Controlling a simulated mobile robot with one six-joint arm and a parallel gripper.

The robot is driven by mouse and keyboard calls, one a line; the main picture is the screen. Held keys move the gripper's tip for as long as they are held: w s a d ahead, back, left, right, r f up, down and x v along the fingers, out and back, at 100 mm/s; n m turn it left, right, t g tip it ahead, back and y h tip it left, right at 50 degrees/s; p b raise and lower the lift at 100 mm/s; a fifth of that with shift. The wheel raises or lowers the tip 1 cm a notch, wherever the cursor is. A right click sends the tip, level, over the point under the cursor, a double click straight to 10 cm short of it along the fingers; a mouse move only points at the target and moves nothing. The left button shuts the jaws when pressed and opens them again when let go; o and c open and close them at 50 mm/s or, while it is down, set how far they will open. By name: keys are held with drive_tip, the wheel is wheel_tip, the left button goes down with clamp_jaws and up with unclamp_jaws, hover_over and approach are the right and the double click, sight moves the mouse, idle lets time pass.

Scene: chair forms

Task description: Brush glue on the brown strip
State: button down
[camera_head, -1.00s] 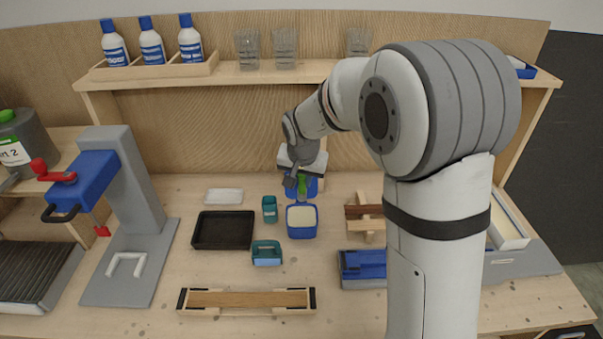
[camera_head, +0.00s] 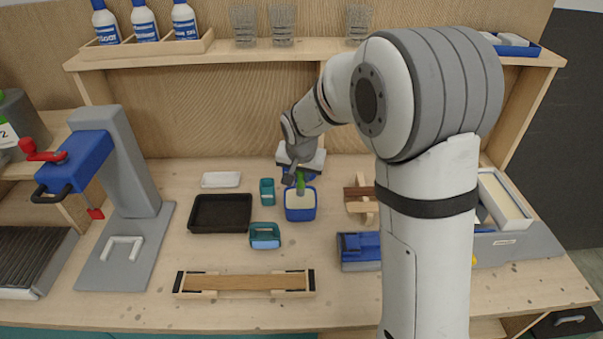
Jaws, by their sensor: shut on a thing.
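The brown strip (camera_head: 247,283) lies flat in a light wooden holder with black ends at the front of the bench. A blue pot (camera_head: 301,212) with a cream filling, which looks like glue, stands mid-bench behind the strip. The fingertips are small and partly hidden by the wrist.
A black tray (camera_head: 221,213), a teal cup (camera_head: 267,190) and a teal block-like tool (camera_head: 264,236) stand left of the pot. A blue-and-grey press (camera_head: 128,185) is at left. Wooden pieces (camera_head: 360,199) and a blue box (camera_head: 360,250) are at right.

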drive_tip(key=shift+s+f+b, duration=0.1)
drive_tip(key=shift+f+b, duration=0.65)
drive_tip(key=shift+b, duration=0.15)
idle(2.2)
drive_tip(key=shift+r, duration=0.1)
drive_tip(key=shift+r+p, duration=1.85)
drive_tip(key=shift+r, duration=1.65)
drive_tip(key=shift+f, duration=0.1)
